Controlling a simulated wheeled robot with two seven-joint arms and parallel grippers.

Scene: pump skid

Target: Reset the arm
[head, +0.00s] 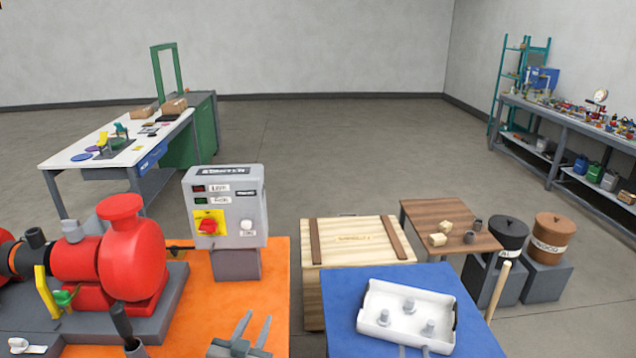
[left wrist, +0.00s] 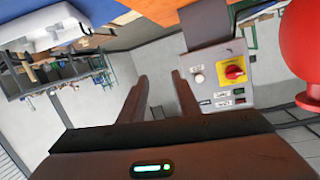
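My left gripper (head: 243,328) is at the bottom middle of the head view, over the orange bench top. Its two fingers are spread apart with nothing between them. The left wrist view shows the same open fingers (left wrist: 160,95), with the control box beyond them.
A red pump (head: 130,262) and a grey control box (head: 228,208) with a red knob stand on the orange bench (head: 200,315). A white tray (head: 375,300) with grey parts sits on a blue surface (head: 340,300). A wooden crate (head: 355,245) stands behind. Open floor lies beyond.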

